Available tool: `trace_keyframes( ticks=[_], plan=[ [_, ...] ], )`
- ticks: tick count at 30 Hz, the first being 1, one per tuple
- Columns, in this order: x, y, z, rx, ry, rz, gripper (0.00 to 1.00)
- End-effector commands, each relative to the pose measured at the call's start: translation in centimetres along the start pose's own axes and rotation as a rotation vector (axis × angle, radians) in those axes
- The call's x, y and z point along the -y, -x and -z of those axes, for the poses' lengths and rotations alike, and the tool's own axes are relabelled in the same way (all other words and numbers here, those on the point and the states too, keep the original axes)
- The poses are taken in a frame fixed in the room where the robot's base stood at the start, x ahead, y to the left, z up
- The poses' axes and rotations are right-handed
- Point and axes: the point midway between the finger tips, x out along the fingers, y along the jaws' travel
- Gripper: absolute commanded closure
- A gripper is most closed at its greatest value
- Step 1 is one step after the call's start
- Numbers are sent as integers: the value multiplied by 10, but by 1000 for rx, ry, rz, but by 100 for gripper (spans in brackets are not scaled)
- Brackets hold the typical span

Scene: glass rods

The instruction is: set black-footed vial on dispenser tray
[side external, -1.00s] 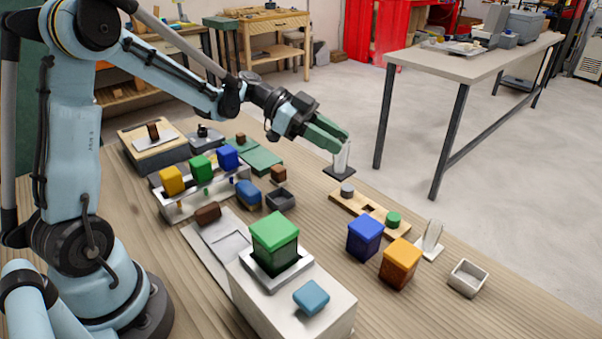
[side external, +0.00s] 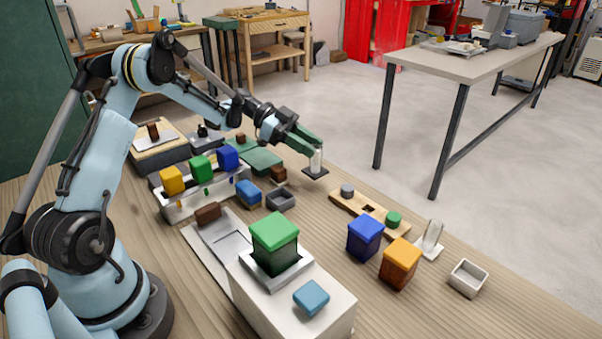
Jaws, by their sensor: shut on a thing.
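My gripper (side external: 313,146) is shut on the clear black-footed vial (side external: 316,160). It holds the vial upright near the top, with the flat black foot (side external: 315,173) hanging down, seemingly above the table. A white machine with a green-topped dark container (side external: 274,242) looks like the dispenser. The flat pale plate with a square outline (side external: 226,243) at its left looks like its tray; the outlined square is empty. The vial is up and to the right of this plate, well apart from it. A second clear vial (side external: 432,234) with a white foot stands at the right.
A rack with yellow, green and blue blocks (side external: 201,168) stands behind the plate. A brown block (side external: 208,212) lies at the plate's back edge. A small dark open box (side external: 280,200), a wooden strip (side external: 348,203) and blue (side external: 364,238) and orange (side external: 400,263) containers stand around the dispenser.

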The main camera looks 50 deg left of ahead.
Motion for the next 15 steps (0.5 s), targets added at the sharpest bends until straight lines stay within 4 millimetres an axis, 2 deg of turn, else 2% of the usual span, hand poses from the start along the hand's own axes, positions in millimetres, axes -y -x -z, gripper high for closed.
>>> trace_keyframes(
  ticks=[7,15],
  plan=[
    [0,-12,-30,0,0,0,100],
    [0,-15,-36,0,1,0,100]
  ],
)
